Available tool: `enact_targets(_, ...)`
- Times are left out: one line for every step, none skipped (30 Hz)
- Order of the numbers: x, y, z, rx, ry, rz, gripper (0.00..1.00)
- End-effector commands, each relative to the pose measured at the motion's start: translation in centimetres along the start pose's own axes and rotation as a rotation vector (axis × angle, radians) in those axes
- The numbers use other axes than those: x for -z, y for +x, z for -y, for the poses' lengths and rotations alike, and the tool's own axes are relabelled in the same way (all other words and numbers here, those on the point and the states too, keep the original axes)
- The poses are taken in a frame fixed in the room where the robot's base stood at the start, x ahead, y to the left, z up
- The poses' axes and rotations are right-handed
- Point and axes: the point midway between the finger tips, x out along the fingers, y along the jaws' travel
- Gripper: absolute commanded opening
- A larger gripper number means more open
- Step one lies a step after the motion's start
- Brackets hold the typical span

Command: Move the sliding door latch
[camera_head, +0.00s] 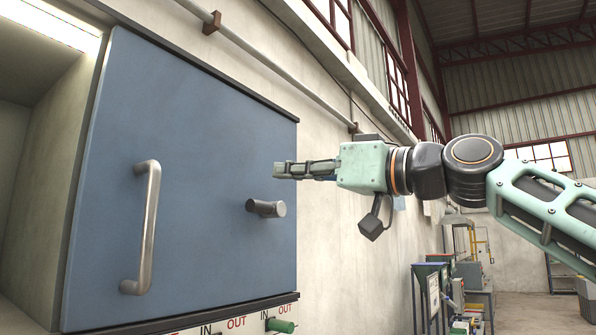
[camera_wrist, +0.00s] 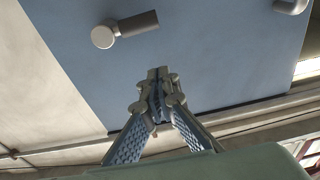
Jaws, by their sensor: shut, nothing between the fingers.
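The sliding door (camera_head: 215,130) is a flat blue panel on the left in the head view, and it fills much of the wrist view (camera_wrist: 215,60). A short dark latch knob with a round grey end (camera_head: 266,208) sticks out near the door's right edge. In the wrist view the latch (camera_wrist: 124,29) is at the top, left of centre. My gripper (camera_head: 277,170) is shut and empty, above the knob and to its right in the head view, apart from it. In the wrist view its fingertips (camera_wrist: 158,72) meet below the latch, in front of the blue panel.
A metal bar handle (camera_head: 148,228) stands on the door's left part, and its end shows in the wrist view (camera_wrist: 290,5). A dark rail (camera_head: 205,66) runs along the door's top. A green knob (camera_head: 280,326) sits below it.

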Motion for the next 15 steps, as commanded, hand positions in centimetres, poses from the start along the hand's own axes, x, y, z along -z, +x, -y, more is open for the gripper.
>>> enact_targets(0.3, 1.3, 0.2, 0.004, 0.0, 0.003, 0.0)
enact_targets(0.3, 1.9, 0.2, 0.004, 0.0, 0.002, 0.0)
enact_targets(0.3, 2.6, 0.1, 0.003, 0.0, 0.002, 0.0)
enact_targets(0.3, 3.2, 0.2, 0.004, 0.0, 0.002, 0.0)
enact_targets(0.3, 3.7, 0.2, 0.003, 0.0, 0.002, 0.0)
enact_targets(0.3, 4.4, 0.1, 0.003, 0.0, 0.001, 0.0)
enact_targets(0.3, 4.9, 0.1, 0.003, 0.0, 0.001, 0.0)
enact_targets(0.3, 5.5, 0.1, 0.003, 0.001, 0.002, 0.0)
enact_targets(0.3, 6.1, 0.2, 0.003, 0.0, 0.001, 0.0)
enact_targets(0.3, 6.6, 0.2, 0.003, 0.0, 0.002, 0.0)
enact_targets(-0.7, 6.0, -0.1, -0.001, 0.002, 0.002, 0.0)
enact_targets(-1.4, 5.7, -0.2, -0.001, 0.003, 0.002, 0.0)
enact_targets(-1.8, 5.5, -0.2, -0.002, 0.002, 0.002, 0.0)
enact_targets(-2.0, 5.4, -0.1, -0.001, 0.002, 0.001, 0.0)
enact_targets(-2.4, 5.3, -0.1, 0.0, 0.002, 0.001, 0.0)
